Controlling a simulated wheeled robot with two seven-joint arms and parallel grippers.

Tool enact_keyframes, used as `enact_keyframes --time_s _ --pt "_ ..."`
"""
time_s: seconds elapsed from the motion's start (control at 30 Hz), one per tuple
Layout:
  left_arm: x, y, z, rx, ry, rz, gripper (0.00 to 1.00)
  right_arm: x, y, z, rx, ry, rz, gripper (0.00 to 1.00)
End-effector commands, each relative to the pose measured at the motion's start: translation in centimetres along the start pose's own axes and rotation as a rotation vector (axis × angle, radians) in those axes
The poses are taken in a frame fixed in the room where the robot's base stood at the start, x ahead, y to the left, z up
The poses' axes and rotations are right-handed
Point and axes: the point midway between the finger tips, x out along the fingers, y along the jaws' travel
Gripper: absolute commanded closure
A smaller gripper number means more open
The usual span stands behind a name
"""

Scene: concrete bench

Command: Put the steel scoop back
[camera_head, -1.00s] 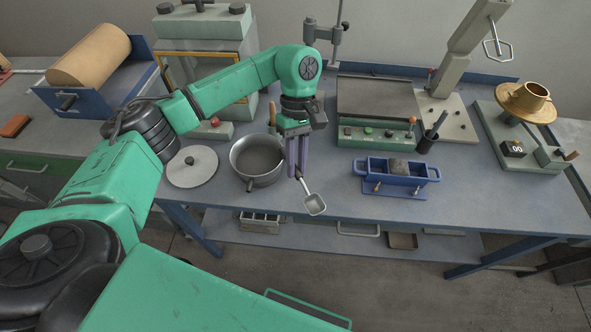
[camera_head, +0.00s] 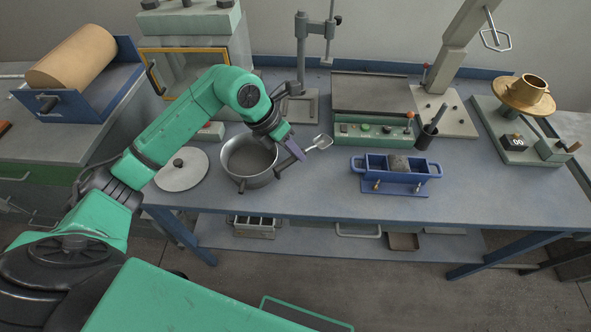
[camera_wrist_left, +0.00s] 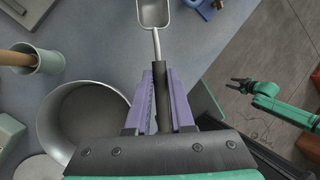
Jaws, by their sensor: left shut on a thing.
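The steel scoop (camera_head: 319,143) has a small square pan and a dark handle. My left gripper (camera_head: 299,150) is shut on the handle, just right of the pot, with the pan pointing right and away. In the left wrist view the scoop's pan (camera_wrist_left: 153,13) shows at the top, and its dark handle runs between the purple fingers of my left gripper (camera_wrist_left: 160,90). My right gripper (camera_wrist_left: 240,86) shows small at the right of the wrist view, over the floor; its fingers look apart and empty.
A steel pot (camera_head: 249,163) stands close beside my left gripper. A grey-green cup (camera_wrist_left: 45,57) with a wooden handle in it shows in the wrist view. A blue mould (camera_head: 396,172) and a dark cup (camera_head: 426,137) stand to the right. The front bench middle is clear.

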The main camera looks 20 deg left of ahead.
Motion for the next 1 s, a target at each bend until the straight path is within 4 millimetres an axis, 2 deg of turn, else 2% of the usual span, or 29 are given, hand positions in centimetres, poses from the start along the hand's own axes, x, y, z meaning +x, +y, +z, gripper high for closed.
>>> enact_keyframes --time_s 0.1,0.4,0.7,0.73,0.8,1.0 --pt "2.6 0.6 -1.2 -0.001 0.003 -0.003 1.00 -0.8 0.1 -0.1 0.000 0.000 0.002 0.52" --pt "7.3 1.7 -3.1 -0.001 0.001 -0.003 1.00 -1.5 0.3 -0.2 -0.001 0.001 0.004 0.52" --pt "8.0 1.9 -3.4 0.002 -0.001 -0.001 1.00 -1.2 0.3 -0.2 -0.001 0.001 0.004 0.52" --pt "8.0 1.9 -3.4 0.002 0.000 -0.001 0.75 -1.2 0.3 -0.2 -0.001 0.001 0.004 0.52" --pt "7.9 1.9 -3.3 0.002 0.000 -0.001 0.49 -1.3 0.3 -0.2 -0.001 0.002 0.004 0.52" --pt "7.9 1.9 -3.3 0.002 0.000 -0.001 0.49 -1.3 0.3 -0.2 0.000 0.002 0.004 0.52"
